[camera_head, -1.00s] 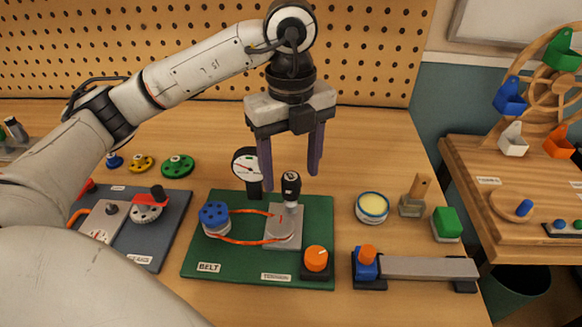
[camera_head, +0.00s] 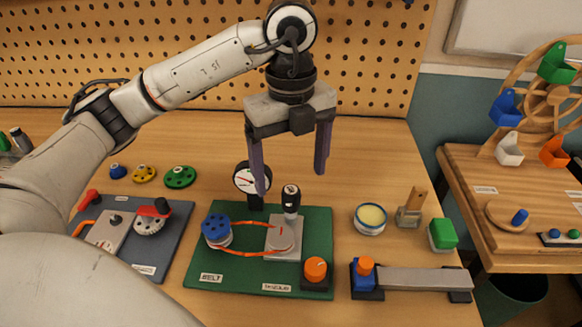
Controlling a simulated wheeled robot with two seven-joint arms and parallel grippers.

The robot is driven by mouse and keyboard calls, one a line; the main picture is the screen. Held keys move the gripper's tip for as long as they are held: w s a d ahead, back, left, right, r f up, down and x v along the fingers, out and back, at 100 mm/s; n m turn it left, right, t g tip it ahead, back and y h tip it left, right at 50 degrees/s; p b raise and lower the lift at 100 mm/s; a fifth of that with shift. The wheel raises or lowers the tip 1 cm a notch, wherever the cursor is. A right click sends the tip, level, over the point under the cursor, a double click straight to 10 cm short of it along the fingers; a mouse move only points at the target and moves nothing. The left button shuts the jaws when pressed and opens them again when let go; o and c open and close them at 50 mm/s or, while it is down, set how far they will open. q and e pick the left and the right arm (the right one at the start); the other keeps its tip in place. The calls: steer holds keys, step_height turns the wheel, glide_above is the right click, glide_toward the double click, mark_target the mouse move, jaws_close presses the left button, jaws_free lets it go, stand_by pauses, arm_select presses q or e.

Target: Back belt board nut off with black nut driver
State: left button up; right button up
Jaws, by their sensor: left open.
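The green belt board (camera_head: 208,264) lies on the table, labelled BELT. On it are a blue pulley (camera_head: 217,230), an orange belt (camera_head: 240,253) and a grey plate (camera_head: 285,243) with a round grey pulley. The black nut driver (camera_head: 291,200) stands upright at the back of the grey plate; the nut under it is hidden. My left gripper (camera_head: 290,182) is open and empty, with its fingers pointing down above and behind the driver, apart from it. My right gripper is not in view.
An orange knob (camera_head: 315,270) sits at the board's front right. A cream tin (camera_head: 370,218) and a green block (camera_head: 442,234) stand to the right.

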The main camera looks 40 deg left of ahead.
arm_select(q)
step_height(320, 180, up, 3)
steer(key=shift+w+f, duration=0.1)
steer(key=shift+f, duration=0.05)
step_height(320, 180, up, 8)
steer(key=p, duration=0.2)
steer(key=shift+f, duration=0.15)
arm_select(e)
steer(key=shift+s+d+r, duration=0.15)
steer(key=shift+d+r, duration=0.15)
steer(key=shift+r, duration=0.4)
